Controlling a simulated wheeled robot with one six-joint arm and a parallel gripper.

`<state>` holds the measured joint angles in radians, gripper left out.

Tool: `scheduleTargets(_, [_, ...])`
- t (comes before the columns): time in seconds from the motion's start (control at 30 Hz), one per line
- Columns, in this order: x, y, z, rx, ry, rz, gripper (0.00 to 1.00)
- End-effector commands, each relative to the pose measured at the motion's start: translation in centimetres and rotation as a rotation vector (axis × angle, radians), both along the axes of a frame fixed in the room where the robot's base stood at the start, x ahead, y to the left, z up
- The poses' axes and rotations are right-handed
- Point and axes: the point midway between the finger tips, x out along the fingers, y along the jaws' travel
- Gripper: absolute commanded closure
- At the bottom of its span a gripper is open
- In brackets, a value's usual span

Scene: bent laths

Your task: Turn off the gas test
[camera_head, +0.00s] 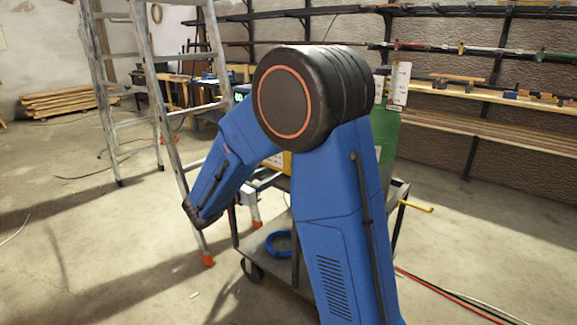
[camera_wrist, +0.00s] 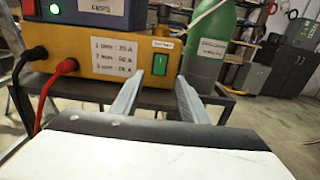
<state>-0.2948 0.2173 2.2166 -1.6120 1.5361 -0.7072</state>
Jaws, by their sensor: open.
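In the wrist view a yellow box (camera_wrist: 90,55) faces me. It carries a green rocker switch (camera_wrist: 160,64) with a small label above it that I cannot read. My gripper (camera_wrist: 158,82) is open and empty. Its two fingers point at the box, one to each side below the switch, and I cannot tell whether they touch it. A darker box (camera_wrist: 95,14) sits on top, with a lit green button (camera_wrist: 54,9). A green gas bottle (camera_wrist: 211,30) stands to the right. In the head view my arm hides the gripper and most of the yellow box (camera_head: 277,162).
Red and black leads (camera_wrist: 46,88) plug into the yellow box at left. The boxes stand on a cart (camera_head: 262,222) with a blue coil (camera_head: 279,243) on its lower shelf. A ladder (camera_head: 150,75) stands close at left. The right floor is clear except for hoses (camera_head: 450,292).

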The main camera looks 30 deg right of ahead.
Motion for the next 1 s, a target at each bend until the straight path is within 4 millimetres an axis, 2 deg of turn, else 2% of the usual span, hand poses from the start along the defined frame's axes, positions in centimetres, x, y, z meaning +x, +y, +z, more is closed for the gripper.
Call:
scheduleTargets(0.4, [2.2,-6.3,0.0,0.0,-0.001,-0.004,0.59])
scheduleTargets(0.6, [3.0,-8.7,0.0,0.0,0.0,-0.003,0.59])
scheduleTargets(0.8, [3.5,-9.7,0.0,0.0,0.0,0.0,0.59])
scheduleTargets(1.0, [3.6,-9.9,0.0,0.0,0.0,0.0,0.59])
